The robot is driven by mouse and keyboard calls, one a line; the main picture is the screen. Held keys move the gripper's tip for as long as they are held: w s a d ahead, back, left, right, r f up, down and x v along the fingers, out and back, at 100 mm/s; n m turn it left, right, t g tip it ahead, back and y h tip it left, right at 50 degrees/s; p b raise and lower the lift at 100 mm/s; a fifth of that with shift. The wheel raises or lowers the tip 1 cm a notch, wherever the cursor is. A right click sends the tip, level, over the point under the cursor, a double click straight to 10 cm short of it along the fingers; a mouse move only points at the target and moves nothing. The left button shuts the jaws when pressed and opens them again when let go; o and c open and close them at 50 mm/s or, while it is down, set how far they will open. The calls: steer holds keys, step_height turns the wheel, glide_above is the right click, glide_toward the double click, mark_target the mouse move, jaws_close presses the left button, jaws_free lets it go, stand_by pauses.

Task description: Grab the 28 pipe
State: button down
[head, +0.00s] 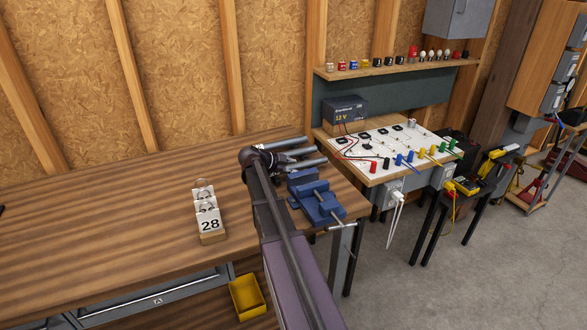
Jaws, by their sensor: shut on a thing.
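Two grey pipes lie close together at the right end of the wooden workbench, an upper one (290,142) and a lower one (308,163). My gripper (284,157) is at these pipes, seen from behind and small. It is shut on a pipe, which looks like the lower one; its fingertips are partly hidden by my own wrist. I see no number on either pipe. A stack of white cards (209,222) in a wooden holder shows "28" on its front card. It stands on the bench left of my arm.
A blue vise (318,204) sits on the bench's right edge, close to my arm and the pipes. A yellow bin (247,297) is below the front edge. A white circuit board (385,148) with a battery box (345,110) is on the table beyond.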

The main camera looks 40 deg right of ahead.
mark_target(293, 165)
steer(key=shift+r, duration=0.15)
step_height(293, 165, up, 10)
steer(key=p, duration=1)
steer(key=shift+d, duration=0.1)
stand_by(0.8)
